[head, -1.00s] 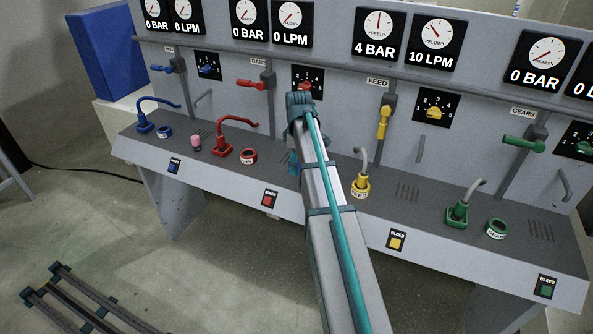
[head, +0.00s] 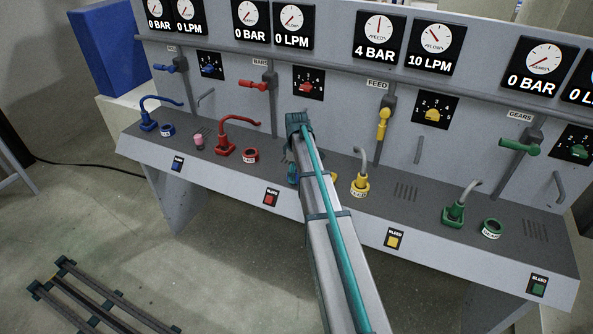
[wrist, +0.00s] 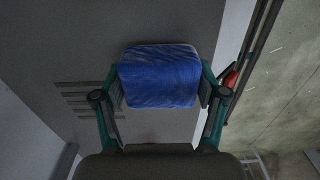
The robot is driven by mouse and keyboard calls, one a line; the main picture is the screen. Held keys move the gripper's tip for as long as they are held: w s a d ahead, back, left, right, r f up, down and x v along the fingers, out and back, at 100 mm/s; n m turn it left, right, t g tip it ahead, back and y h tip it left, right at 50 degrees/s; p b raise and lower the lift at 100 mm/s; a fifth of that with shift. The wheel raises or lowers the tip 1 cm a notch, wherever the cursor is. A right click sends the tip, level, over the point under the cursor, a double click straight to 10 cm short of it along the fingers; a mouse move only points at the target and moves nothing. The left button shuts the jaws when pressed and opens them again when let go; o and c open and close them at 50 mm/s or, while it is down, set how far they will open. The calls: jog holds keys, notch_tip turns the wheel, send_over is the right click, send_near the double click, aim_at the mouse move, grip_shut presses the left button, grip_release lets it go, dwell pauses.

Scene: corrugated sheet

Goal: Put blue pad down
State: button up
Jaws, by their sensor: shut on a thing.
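The blue pad (wrist: 160,76) is a soft-looking rounded block in the wrist view. It sits between the two teal and black fingers of my gripper (wrist: 160,88), which are shut on its left and right sides. The grey bench top (wrist: 165,25) shows behind the pad; I cannot tell whether the pad touches it. In the head view, my gripper (head: 292,172) is mostly hidden by my arm, near the bench's front edge between the red and yellow fittings. The pad cannot be made out there.
A red ring (head: 250,155) stands left of my gripper and a yellow fitting (head: 360,185) right of it. Slots (wrist: 85,98) mark the bench top at left in the wrist view. A panel with gauges and levers rises behind. The floor (wrist: 285,95) shows beyond the bench edge.

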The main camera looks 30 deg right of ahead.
jog(key=shift+f, duration=0.25)
jog(key=o, duration=1.2)
jog(key=shift+r, duration=0.1)
notch_tip(320, 180, up, 12)
jog(key=b, duration=0.3)
jog(key=shift+r+b, duration=0.15)
jog(key=shift+b, duration=0.2)
